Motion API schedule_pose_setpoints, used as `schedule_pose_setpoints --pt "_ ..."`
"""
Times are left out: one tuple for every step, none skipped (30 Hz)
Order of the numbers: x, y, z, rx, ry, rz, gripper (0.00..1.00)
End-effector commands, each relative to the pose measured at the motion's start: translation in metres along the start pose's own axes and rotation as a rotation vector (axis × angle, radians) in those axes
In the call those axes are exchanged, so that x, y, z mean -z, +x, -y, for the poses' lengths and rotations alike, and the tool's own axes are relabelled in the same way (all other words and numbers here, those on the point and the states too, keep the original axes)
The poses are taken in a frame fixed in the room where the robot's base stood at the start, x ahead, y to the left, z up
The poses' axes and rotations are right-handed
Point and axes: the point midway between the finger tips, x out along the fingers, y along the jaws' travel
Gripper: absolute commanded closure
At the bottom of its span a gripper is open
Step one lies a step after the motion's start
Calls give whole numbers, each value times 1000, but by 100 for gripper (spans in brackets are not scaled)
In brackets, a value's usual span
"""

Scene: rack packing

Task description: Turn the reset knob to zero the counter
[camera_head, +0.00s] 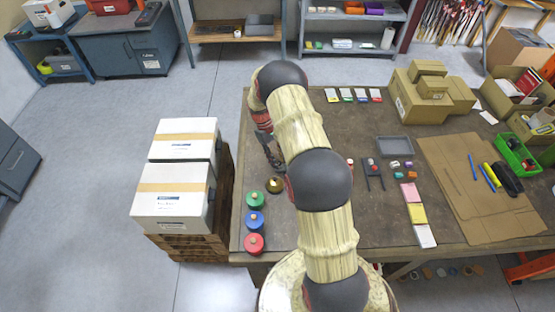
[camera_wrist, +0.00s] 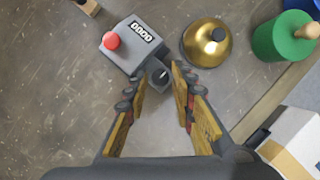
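The grey counter box (camera_wrist: 130,52) lies on the table at the top of the wrist view, with a display (camera_wrist: 141,32) that seems to show zeros and a red button (camera_wrist: 111,40). Its reset knob (camera_wrist: 160,75), dark with a pale line, is at the box's lower right. My gripper (camera_wrist: 159,80) is open, its fingertips on either side of the knob; I cannot tell whether they touch it. In the head view my gripper (camera_head: 270,150) is at the table's left side, and the counter is hidden or too small to make out.
A gold bell (camera_wrist: 207,43) stands right of the counter, close to my right finger. Green (camera_head: 255,199), blue (camera_head: 254,221) and red (camera_head: 253,243) knobbed pots line the table's left edge. White boxes (camera_head: 172,205) stand on a pallet beyond that edge.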

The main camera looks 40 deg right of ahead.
Motion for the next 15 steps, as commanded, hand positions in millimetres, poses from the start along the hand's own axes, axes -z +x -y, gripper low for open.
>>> schedule_pose_setpoints --pt "0 0 0 0 0 0 75" --pt "0 0 0 0 0 0 75" --pt "0 0 0 0 0 0 75" --pt "0 0 0 0 0 0 75" --pt "0 -1 0 0 0 0 75" --pt "0 -2 0 0 0 -1 75" --pt "0 -4 0 -1 0 -1 75" --pt "0 -6 0 -1 0 -1 75" --pt "0 -11 0 -1 0 -1 75" --pt "0 -14 0 -1 0 -1 75" --pt "1 -19 0 -1 0 -2 75" --pt "1 -26 0 -1 0 -3 75" --pt "1 -32 0 -1 0 -2 75" --pt "1 -38 0 -1 0 -3 75" --pt "1 -47 0 -2 0 -4 75"
